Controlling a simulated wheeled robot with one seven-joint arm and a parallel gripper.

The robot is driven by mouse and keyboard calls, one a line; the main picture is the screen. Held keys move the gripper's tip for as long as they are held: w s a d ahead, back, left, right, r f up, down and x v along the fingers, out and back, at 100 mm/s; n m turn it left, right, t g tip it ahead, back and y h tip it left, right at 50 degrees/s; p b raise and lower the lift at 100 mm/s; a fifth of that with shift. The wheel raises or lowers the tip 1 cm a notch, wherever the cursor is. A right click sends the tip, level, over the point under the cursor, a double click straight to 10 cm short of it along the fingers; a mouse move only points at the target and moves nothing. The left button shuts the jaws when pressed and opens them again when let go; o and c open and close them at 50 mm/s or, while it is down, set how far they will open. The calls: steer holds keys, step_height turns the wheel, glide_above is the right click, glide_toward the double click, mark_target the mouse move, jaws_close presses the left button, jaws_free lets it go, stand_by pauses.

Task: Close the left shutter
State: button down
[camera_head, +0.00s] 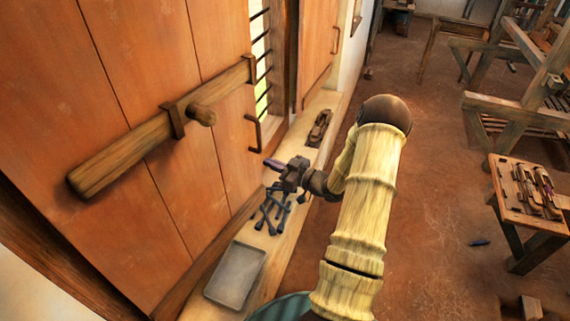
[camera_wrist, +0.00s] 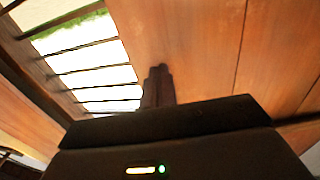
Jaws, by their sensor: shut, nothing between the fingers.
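The left shutter (camera_head: 130,60) is a large orange-brown plank panel at the left of the head view. A thick wooden bar (camera_head: 130,152) lies across it, and a dark handle (camera_head: 253,132) is near its right edge. Daylight and dark window bars (camera_head: 262,50) show between this shutter and the right shutter (camera_head: 318,40). My gripper (camera_head: 267,163) is shut and empty, below and right of the handle, apart from it in the picture. In the wrist view its dark fingers (camera_wrist: 160,72) point toward a wooden panel (camera_wrist: 195,40) beside the barred opening (camera_wrist: 85,55); any contact is unclear.
The sill below holds a grey tray (camera_head: 236,274), several dark blue tools (camera_head: 272,210) and a brown wooden item (camera_head: 320,127). A small table (camera_head: 512,192) with tools and loom frames (camera_head: 500,107) stand at the right. The brown floor between is mostly clear.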

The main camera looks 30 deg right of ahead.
mark_target(250, 154)
steer(key=p+x, duration=0.2)
steer(key=x, duration=0.2)
steer(key=shift+w+r, duration=0.15)
steer(key=shift+w+a+p, duration=0.3)
steer(key=shift+w, duration=0.25)
